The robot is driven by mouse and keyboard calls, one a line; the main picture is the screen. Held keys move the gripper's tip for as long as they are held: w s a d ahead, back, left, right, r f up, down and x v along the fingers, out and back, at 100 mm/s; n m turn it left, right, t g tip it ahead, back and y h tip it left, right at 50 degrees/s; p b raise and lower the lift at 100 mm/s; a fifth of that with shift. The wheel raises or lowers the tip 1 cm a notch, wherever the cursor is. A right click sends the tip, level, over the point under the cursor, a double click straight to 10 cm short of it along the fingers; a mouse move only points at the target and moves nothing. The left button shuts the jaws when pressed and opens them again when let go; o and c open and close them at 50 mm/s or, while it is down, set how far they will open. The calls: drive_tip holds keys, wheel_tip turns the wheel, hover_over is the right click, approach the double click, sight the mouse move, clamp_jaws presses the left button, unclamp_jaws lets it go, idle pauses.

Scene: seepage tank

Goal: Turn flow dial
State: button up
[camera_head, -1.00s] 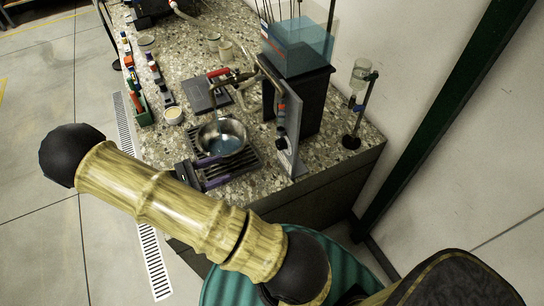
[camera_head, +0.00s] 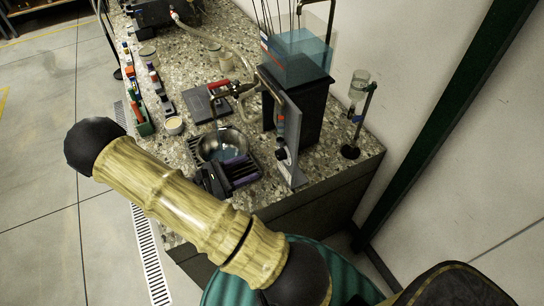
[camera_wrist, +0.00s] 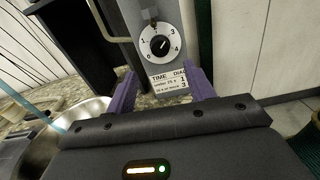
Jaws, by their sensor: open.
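The flow dial (camera_wrist: 160,46) is a black knob on a white numbered face, on an upright grey panel (camera_head: 290,127). It also shows small in the head view (camera_head: 281,154). In the head view my gripper (camera_head: 243,171) is left of the panel, not visibly touching the dial.
A steel bowl (camera_head: 238,137) sits on a dark grate close behind my gripper. A red-handled valve and hose (camera_head: 222,85) are above it. A blue clear tank (camera_head: 300,55) stands on a black block behind the panel. A glass stand (camera_head: 352,150) is at right.

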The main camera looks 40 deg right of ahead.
sight(277, 156)
drive_tip(key=x, duration=0.8)
drive_tip(key=shift+s+d+p, duration=0.1)
drive_tip(key=shift+d+p, duration=0.15)
drive_tip(key=shift+p, duration=0.05)
drive_tip(key=shift+d, duration=0.3)
drive_tip(key=shift+a, duration=0.1)
drive_tip(key=shift+s, duration=0.1)
drive_tip(key=c, duration=1)
drive_tip(key=shift+o, duration=0.2)
